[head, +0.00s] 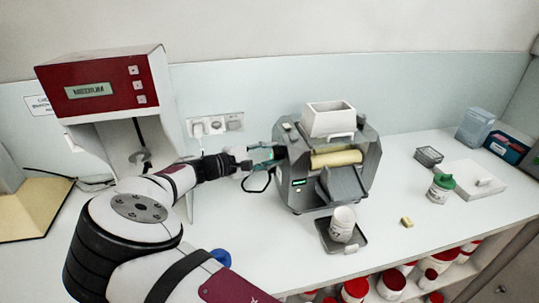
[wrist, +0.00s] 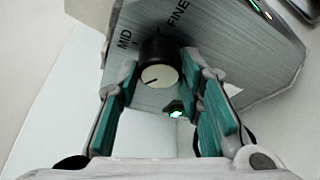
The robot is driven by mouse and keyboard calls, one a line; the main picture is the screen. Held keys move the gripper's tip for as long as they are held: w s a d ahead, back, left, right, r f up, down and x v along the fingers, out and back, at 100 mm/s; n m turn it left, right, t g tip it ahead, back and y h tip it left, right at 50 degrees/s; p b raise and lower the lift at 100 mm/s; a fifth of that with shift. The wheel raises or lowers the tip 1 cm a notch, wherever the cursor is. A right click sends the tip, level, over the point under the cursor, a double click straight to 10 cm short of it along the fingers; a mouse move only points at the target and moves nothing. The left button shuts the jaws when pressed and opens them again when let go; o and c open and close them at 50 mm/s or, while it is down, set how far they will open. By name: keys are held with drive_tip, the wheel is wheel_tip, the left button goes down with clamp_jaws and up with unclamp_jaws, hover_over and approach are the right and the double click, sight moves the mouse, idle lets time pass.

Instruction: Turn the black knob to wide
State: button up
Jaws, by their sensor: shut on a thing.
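The black knob (wrist: 158,50) shows in the wrist view, with a cream end cap that carries a short dark line toward its lower left. It sits on the grey metal side panel of the mill (wrist: 225,60). The words MID and FINE are printed around it; no WIDE label shows. My gripper (wrist: 160,76) has its teal-padded fingers on either side of the knob, shut on it. In the head view my gripper (head: 268,156) is at the left side of the mill (head: 299,168), and the knob is hidden there.
A white hopper (head: 328,120) tops the mill. A white jar (head: 343,222) stands on a dark tray (head: 352,243) in front. A red-fronted machine (head: 105,84) stands to the left. A green-lidded jar (head: 441,188) and a white box (head: 480,178) are to the right.

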drive_tip(key=o, duration=1.2)
drive_tip(key=shift+c, duration=0.2)
drive_tip(key=v, duration=1.2)
drive_tip(key=shift+s, duration=0.1)
